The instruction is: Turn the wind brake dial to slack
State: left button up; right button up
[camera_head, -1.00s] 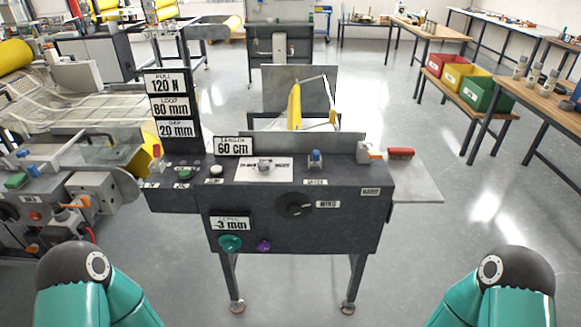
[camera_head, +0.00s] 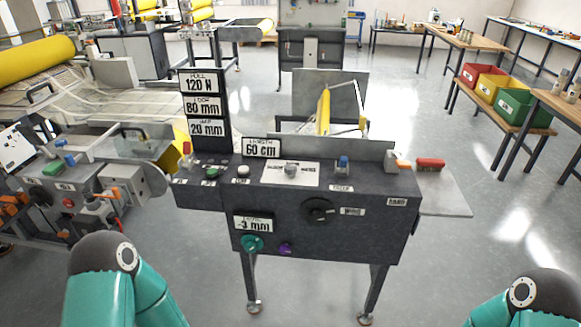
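The wind dial (camera_head: 318,210) is a round black knob on the dark front panel of the control console (camera_head: 380,235). A small white label reading WIND (camera_head: 351,211) sits just to its right. The dial's pointer setting is too small to read. Nothing touches the dial. My teal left arm shows at the bottom left and my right arm at the bottom right corner; neither gripper is in view.
A teal knob (camera_head: 252,243) and a purple knob (camera_head: 285,249) sit lower left of the dial, under a display (camera_head: 253,222) reading about -3 mm. Floor before the console is clear.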

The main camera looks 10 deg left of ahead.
aim_at(289, 169)
jog(key=k, duration=1.2)
jog(key=u, duration=0.75)
jog(key=i, duration=2.4)
jog(key=z, duration=0.7)
jog(key=k, duration=0.85)
jog(key=z, duration=0.2)
jog(key=i, duration=0.6)
